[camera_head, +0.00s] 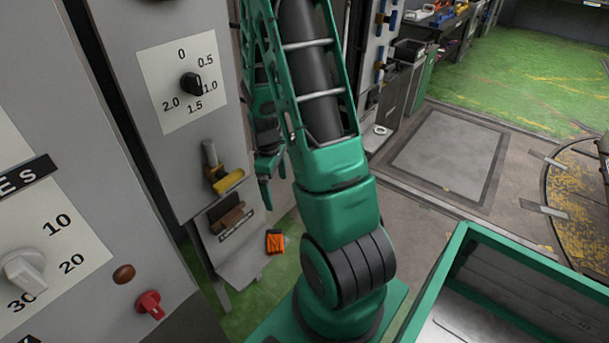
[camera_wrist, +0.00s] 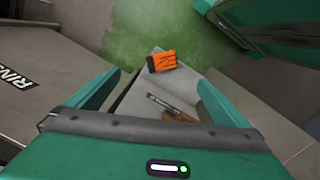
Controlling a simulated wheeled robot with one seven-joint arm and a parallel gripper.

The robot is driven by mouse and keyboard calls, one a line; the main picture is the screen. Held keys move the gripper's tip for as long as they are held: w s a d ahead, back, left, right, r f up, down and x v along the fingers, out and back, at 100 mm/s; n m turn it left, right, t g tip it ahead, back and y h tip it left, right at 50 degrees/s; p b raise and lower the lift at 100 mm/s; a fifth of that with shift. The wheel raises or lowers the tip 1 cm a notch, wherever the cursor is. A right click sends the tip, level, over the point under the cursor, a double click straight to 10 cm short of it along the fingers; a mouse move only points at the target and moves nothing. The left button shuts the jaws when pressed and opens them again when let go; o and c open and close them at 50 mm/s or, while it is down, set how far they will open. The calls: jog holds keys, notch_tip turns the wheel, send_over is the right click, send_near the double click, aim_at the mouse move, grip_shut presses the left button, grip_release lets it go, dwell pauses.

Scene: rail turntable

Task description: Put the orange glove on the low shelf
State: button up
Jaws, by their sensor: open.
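The orange glove (camera_head: 275,241), with dark markings and a dark cuff, lies low down beside the outer end of a grey ledge, seemingly the low shelf (camera_head: 240,262), against green floor. I cannot tell whether it touches the ledge. In the wrist view the glove (camera_wrist: 162,62) shows ahead, past the ledge (camera_wrist: 140,98). My gripper (camera_head: 271,178) hangs in front of the grey panel, well above the glove. In the wrist view my gripper (camera_wrist: 160,82) has its green fingers wide apart with nothing between them.
Grey panels with dials stand at the left. A yellow-handled tool (camera_head: 226,180) and a brown holder (camera_head: 228,215) are mounted above the ledge. A green-rimmed tray (camera_head: 452,250) is at the lower right. Green floor (camera_wrist: 130,35) lies around the glove.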

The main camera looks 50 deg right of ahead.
jog(key=s+a+r+m, duration=0.25)
jog(key=s+r, duration=0.25)
jog(key=r, duration=0.3)
jog(key=s+a+r+m, duration=0.1)
jog(key=s+r+m, duration=0.3)
jog(key=r, duration=0.4)
jog(key=s+a+r+m, duration=0.2)
jog(key=s+a+r, duration=0.1)
jog(key=s, duration=0.3)
jog(key=s+a+r+m+y, duration=0.1)
jog(key=s+a+r+m, duration=0.1)
jog(key=s+r+m, duration=0.1)
jog(key=s+r, duration=0.1)
jog(key=s, duration=0.1)
jog(key=shift+s+a, duration=0.35)
jog(key=shift+a, duration=0.05)
